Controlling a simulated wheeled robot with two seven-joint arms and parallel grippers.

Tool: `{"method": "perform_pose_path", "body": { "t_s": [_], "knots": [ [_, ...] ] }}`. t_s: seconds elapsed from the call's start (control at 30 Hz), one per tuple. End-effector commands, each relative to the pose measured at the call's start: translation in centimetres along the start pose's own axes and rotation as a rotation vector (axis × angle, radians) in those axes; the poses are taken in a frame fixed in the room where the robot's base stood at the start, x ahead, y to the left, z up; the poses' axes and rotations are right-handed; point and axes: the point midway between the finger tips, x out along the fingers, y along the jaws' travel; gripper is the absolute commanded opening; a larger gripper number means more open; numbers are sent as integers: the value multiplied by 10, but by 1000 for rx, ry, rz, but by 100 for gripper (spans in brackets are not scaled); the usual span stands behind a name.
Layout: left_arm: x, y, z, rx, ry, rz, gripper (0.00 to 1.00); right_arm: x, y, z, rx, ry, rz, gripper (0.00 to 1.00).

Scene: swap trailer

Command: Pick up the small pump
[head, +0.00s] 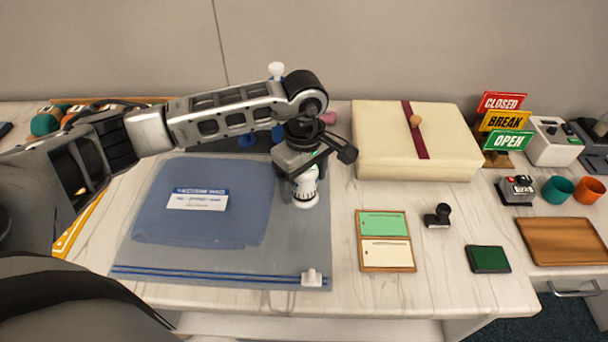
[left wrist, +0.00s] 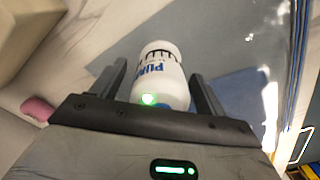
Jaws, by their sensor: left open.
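The small pump is a white cylinder with dark markings (head: 306,190), upright on the grey bag's right part, directly below my left gripper. In the left wrist view the pump (left wrist: 160,72) shows the letters "PUM" in blue and sits between the two fingers. My left gripper (head: 305,195) is open, with a finger on either side of the pump; it also shows in the left wrist view (left wrist: 158,85). Whether the fingers touch the pump cannot be told. The pump's top is partly hidden by the gripper. My right gripper is not in view.
The flat bag (head: 310,245) has a blue zip edge with a white slider (head: 312,277). A cream box (head: 375,150) stands right of the gripper. A green and white card board (head: 386,240), a black stamp (head: 437,216) and a green pad (head: 488,259) lie farther right.

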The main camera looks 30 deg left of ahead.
Motion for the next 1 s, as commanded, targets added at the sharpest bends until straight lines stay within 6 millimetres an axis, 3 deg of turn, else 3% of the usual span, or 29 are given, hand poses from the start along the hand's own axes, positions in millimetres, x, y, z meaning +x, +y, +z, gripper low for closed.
{"method": "perform_pose_path", "body": {
  "t_s": [0.23, 0.27, 0.43, 0.47, 0.8, 1.0],
  "knots": [
    [3, 0, 0, 0, 0, 0, 74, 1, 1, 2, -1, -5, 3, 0],
    [2, 0, 0, 0, 0, 0, 68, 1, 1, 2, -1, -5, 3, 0],
    [2, 0, 0, 0, 0, 0, 21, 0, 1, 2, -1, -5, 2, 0],
    [2, 0, 0, -1, 0, 0, 18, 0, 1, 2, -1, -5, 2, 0],
    [-2, 1, 0, -1, 0, 3, 18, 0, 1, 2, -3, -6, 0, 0],
    [-21, 2, -1, -2, 1, 6, 18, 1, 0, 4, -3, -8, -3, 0]
  ]
}}
